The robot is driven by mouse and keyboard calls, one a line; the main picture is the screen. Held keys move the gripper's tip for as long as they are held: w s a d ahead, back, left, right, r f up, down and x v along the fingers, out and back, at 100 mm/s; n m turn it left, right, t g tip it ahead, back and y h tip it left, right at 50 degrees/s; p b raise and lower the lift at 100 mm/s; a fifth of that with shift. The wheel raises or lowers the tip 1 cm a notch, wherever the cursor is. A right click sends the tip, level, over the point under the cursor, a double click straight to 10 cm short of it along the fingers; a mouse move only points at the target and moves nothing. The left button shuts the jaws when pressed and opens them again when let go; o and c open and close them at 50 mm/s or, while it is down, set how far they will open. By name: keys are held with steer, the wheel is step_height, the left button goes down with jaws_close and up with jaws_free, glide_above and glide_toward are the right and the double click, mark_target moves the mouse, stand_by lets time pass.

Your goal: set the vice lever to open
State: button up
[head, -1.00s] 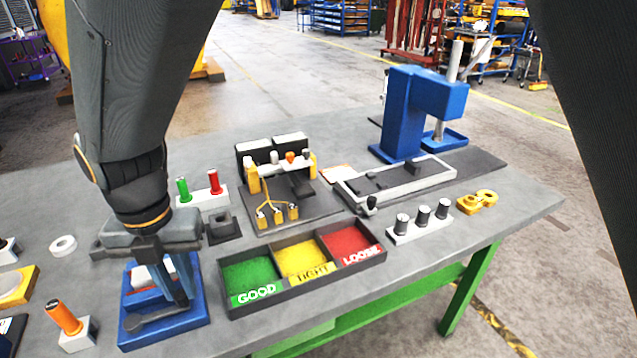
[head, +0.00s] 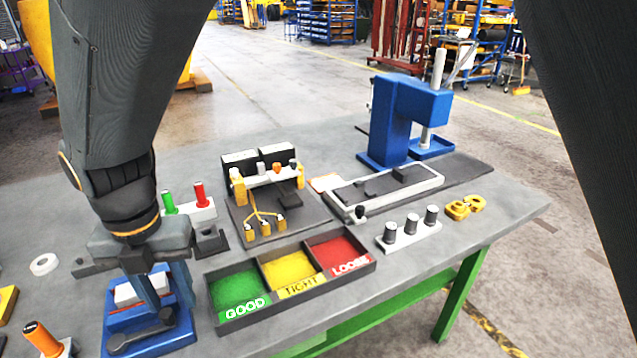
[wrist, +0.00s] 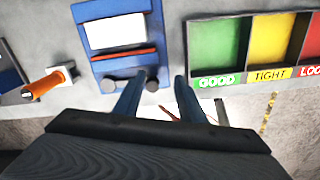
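The blue vice (head: 180,277) stands at the table's near left edge, with a white block (head: 128,292) in it. Its dark lever (head: 140,334) lies across the front, a round knob at each end. In the wrist view the vice (wrist: 101,66) is at top centre, with lever knobs at its lower edge. My gripper (wrist: 162,76) is open, its two blue fingers pointing toward the vice. The right lever knob (wrist: 152,86) appears between the fingers, nearer the left one. I cannot tell whether they touch it. In the head view my gripper (head: 156,298) partly hides the vice.
A sorting tray (head: 290,293) with green, yellow and red compartments sits close to the right of the vice. An orange-handled piece (head: 42,340) stands to the left. A fixture (head: 290,215) and a blue press (head: 398,125) are farther back. The table front is open floor.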

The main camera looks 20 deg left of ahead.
step_height(320, 180, up, 7)
steer(key=b, duration=0.1)
steer(key=shift+s, duration=0.2)
